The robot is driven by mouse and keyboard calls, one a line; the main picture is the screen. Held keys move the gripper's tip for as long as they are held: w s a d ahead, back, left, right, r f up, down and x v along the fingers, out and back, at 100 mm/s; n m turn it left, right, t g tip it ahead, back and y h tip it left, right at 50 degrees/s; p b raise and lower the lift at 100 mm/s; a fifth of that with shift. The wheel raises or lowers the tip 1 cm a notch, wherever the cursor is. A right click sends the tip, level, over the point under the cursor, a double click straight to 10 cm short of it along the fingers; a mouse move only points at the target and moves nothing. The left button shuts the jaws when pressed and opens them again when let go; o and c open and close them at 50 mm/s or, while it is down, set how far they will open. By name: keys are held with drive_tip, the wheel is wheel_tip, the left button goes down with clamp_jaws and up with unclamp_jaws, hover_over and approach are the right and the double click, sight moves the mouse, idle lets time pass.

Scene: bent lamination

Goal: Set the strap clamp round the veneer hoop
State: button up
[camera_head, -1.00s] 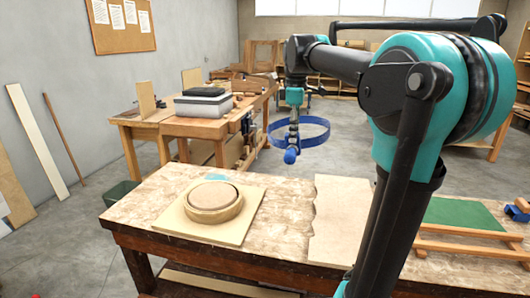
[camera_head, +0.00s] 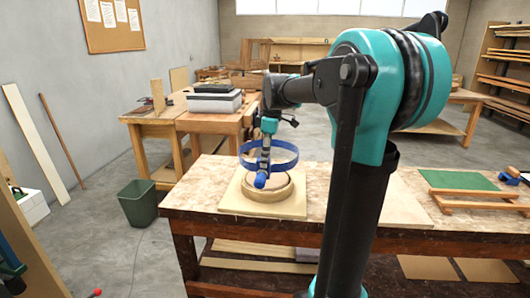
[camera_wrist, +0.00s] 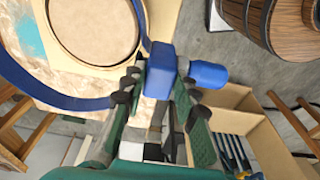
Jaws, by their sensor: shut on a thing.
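The strap clamp is a blue band loop (camera_head: 284,163) with a blue block and handle (camera_head: 261,180). My gripper (camera_head: 264,160) is shut on the clamp's block and holds the loop roughly level. In the head view the loop hangs above the veneer hoop (camera_head: 268,194), apart from it as far as I can tell. The hoop is a light wooden ring around a round form on a square board (camera_head: 236,203) on the bench. In the wrist view the blue block (camera_wrist: 161,70) sits between the fingers, and the band curves away left, beside the round form (camera_wrist: 95,28).
The workbench (camera_head: 190,195) carries a pale sheet right of the board, partly behind my arm, and a green-topped wooden frame (camera_head: 458,181). A green bin (camera_head: 138,203) stands on the floor to the left. Another bench with stacked boxes (camera_head: 213,103) stands behind.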

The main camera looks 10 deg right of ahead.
sight(263, 171)
drive_tip(key=shift+s+a+f, duration=0.15)
drive_tip(key=shift+a+f, duration=0.15)
drive_tip(key=shift+a, duration=0.15)
drive_tip(key=shift+f, duration=2.35)
drive_tip(key=shift+f, duration=2.35)
drive_tip(key=shift+f, duration=1.6)
drive_tip(key=shift+o, duration=0.2)
drive_tip(key=shift+f, duration=0.3)
drive_tip(key=o, duration=1.1)
